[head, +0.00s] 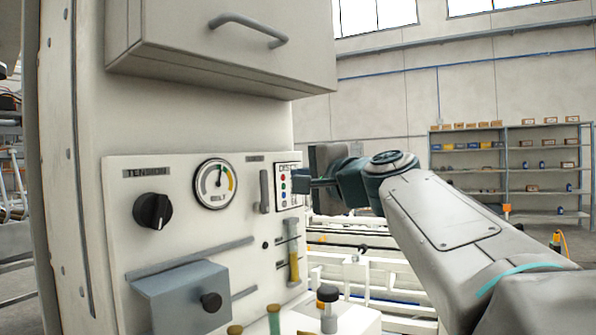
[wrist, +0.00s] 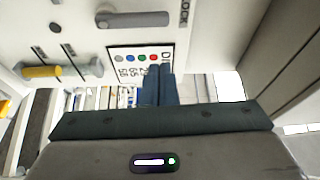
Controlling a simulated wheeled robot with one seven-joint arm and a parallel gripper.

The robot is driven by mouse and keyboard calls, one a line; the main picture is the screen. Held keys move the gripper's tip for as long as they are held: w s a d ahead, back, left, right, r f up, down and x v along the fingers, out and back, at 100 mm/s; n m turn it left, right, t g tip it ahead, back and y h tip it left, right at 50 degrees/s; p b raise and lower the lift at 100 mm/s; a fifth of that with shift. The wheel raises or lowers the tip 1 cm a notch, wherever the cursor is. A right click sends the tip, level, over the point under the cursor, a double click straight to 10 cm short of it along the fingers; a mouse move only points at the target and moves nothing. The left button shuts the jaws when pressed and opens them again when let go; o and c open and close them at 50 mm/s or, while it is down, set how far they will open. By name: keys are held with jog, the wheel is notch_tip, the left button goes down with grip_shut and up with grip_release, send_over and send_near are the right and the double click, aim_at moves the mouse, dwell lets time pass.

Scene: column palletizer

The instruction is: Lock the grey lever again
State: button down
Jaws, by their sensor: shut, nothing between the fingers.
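The grey lever (head: 264,191) stands upright on the white panel in the head view, below a small label. In the wrist view the grey lever (wrist: 138,19) lies across the top, its round end at left and its bar reaching towards the label "LOCK" (wrist: 184,12). My gripper (head: 302,184) is shut and empty, in front of the chart with coloured dots, to the right of the lever. In the wrist view my gripper's fingers (wrist: 155,84) are together below the lever and apart from it, overlapping the chart.
The chart (head: 283,187) is beside the lever. A dial gauge (head: 215,184), black knob (head: 152,211) and blue-grey box (head: 185,298) are to the left. A yellow tube (head: 294,255) is below. A cabinet (head: 220,45) overhangs the panel. White rails are behind.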

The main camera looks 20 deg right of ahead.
jog(key=v, duration=0.2)
jog(key=d+v, duration=0.1)
jog(key=v, duration=0.2)
jog(key=shift+s+f, duration=0.1)
jog(key=shift+s, duration=0.05)
